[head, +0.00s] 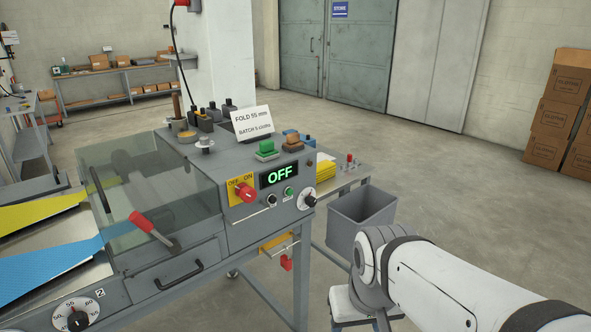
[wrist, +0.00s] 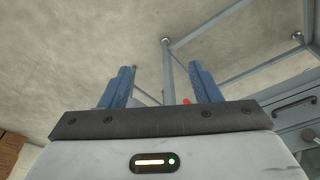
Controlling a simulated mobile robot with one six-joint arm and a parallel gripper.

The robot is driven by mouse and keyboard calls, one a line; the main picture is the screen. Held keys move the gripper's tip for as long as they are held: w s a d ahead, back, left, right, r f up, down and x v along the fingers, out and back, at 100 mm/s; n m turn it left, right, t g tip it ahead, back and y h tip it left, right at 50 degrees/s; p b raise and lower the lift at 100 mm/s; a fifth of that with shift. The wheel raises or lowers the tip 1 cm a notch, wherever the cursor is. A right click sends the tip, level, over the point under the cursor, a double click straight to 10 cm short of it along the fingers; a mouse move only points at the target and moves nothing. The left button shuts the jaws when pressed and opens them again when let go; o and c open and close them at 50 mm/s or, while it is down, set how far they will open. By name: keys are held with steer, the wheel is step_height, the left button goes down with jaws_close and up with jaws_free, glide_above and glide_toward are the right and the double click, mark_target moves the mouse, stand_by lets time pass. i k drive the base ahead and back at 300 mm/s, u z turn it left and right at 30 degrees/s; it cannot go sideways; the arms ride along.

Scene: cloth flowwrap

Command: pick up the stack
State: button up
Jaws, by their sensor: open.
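A yellow stack (head: 325,168), which looks like folded cloths, lies at the right end of the grey machine, on the outfeed side. The machine body hides part of it. My gripper (wrist: 162,76) shows in the wrist view with its two blue fingers apart and nothing between them. It faces the floor and the metal legs of the frame. The stack does not show in the wrist view. In the head view my arm comes in from the lower right, and the gripper itself cannot be made out there.
The grey machine (head: 265,218) has an OFF display (head: 280,175), a red switch, and a clear cover. A grey bin (head: 361,212) stands on the floor right of the outfeed. A card (head: 251,122) stands on top. Brown boxes (head: 556,118) are stacked at the right wall. Open floor lies behind.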

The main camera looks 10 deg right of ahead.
mark_target(326, 169)
steer(key=z, duration=0.6)
steer(key=i, duration=1.15)
steer(key=z, duration=0.4)
steer(key=i, duration=0.8)
steer(key=u, duration=0.5)
